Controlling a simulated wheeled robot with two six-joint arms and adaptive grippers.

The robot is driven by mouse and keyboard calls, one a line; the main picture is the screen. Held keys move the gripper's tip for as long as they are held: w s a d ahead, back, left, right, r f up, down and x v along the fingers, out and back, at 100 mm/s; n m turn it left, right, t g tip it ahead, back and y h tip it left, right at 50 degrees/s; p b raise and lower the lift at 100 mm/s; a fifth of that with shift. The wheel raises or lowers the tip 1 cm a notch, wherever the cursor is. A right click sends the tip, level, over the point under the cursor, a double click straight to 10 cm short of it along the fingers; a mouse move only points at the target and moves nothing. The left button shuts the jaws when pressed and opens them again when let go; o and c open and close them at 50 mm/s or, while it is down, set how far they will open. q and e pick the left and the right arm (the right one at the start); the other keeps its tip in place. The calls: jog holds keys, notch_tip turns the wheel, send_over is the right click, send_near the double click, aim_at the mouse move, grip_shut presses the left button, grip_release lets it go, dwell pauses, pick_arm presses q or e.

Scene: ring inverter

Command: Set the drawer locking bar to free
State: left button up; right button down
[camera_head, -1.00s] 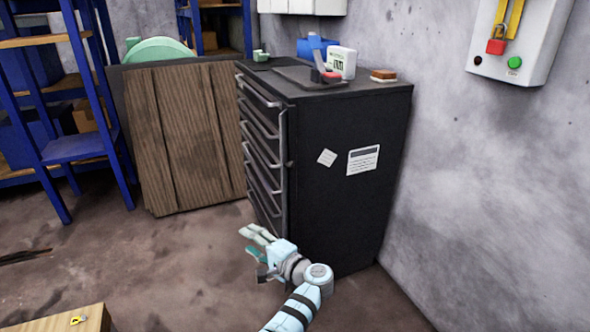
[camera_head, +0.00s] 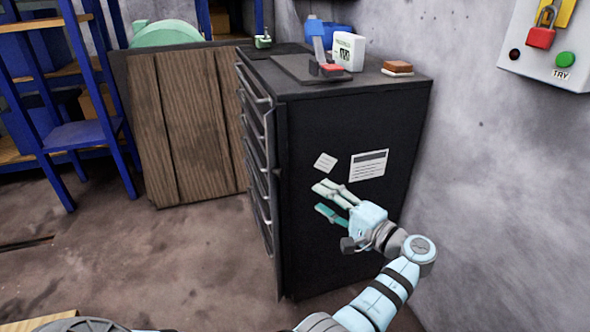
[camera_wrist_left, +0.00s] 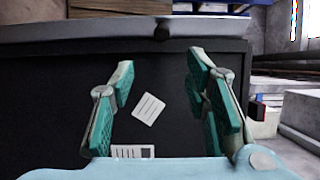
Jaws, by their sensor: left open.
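The dark drawer cabinet (camera_head: 345,240) stands against the wall, its drawers facing left. The locking bar (camera_head: 271,150) runs upright along the near edge of the drawer fronts, with a small knob about halfway up. In the left wrist view a grey bar (camera_wrist_left: 90,33) with a dark knob, apparently the locking bar, crosses the top. My left gripper (camera_head: 328,200) is open and empty in front of the cabinet's labelled side, right of the bar and apart from it. In the wrist view its fingers (camera_wrist_left: 160,75) point towards the bar. My right gripper is out of view.
A white label (camera_head: 368,165) and a tilted smaller one are on the cabinet side. A wooden panel (camera_head: 190,130) and blue shelving (camera_head: 80,135) are left. Floor before the drawers is clear.

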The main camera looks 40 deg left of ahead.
aim_at(282, 174)
pick_arm(q)
jog(key=a+b, duration=0.1)
jog(key=a, duration=0.3)
jog(key=w+a+b, duration=0.1)
jog(key=a, duration=0.4)
jog(key=a+b, duration=0.1)
jog(key=a, duration=0.3)
jog(key=shift+w+a, duration=0.15)
jog(key=shift+w, duration=0.2)
jog(key=shift+w+a+r, duration=0.1)
jog(key=shift+a+r, duration=0.05)
jog(key=shift+a, duration=0.1)
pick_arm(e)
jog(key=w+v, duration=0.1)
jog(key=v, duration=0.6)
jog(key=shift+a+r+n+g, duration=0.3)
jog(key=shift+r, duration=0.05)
pick_arm(q)
jog(key=shift+c, duration=0.3)
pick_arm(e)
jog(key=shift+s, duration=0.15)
pick_arm(q)
grip_shut()
